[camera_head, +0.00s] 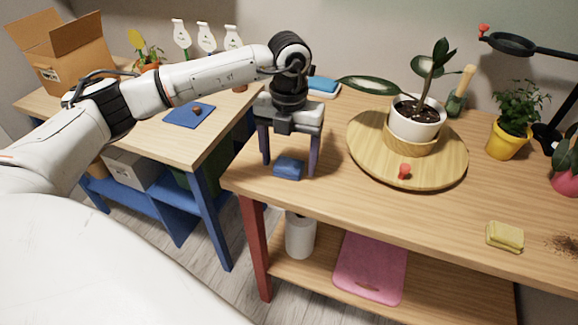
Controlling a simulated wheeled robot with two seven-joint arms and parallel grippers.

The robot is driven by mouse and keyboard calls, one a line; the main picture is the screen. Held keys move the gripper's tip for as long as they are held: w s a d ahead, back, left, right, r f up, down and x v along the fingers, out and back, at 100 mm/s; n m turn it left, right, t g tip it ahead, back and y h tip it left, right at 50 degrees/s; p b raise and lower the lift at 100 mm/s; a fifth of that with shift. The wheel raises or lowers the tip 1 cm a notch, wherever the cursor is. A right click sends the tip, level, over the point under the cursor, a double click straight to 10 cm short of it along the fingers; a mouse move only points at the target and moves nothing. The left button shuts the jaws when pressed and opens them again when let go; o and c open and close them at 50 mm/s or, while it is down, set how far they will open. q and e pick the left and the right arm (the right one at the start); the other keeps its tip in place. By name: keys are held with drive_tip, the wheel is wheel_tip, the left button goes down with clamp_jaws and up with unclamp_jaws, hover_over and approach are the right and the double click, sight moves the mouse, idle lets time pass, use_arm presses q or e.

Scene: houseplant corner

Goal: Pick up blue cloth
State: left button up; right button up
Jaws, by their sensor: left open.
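The blue cloth (289,168) is a small folded dark-blue piece lying on the wooden table near its left front corner. My left gripper (290,169) reaches down over it with its fingers apart, one on each side of the cloth. The fingertips are close to the table top, and I cannot tell whether they touch the cloth. My right gripper is not in the picture.
A round wooden board (440,172) with a white-potted plant (416,124) and a small red item (404,171) stands right of the gripper. A light-blue sponge-like item (323,86) lies behind it. A yellow sponge (505,237) lies at the front right. The table front between is clear.

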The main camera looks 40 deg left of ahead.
sight(289, 164)
use_arm(q)
drive_tip(key=c, duration=1.1)
wheel_tip(289, 164, up, 10)
drive_tip(key=shift+b, duration=0.4)
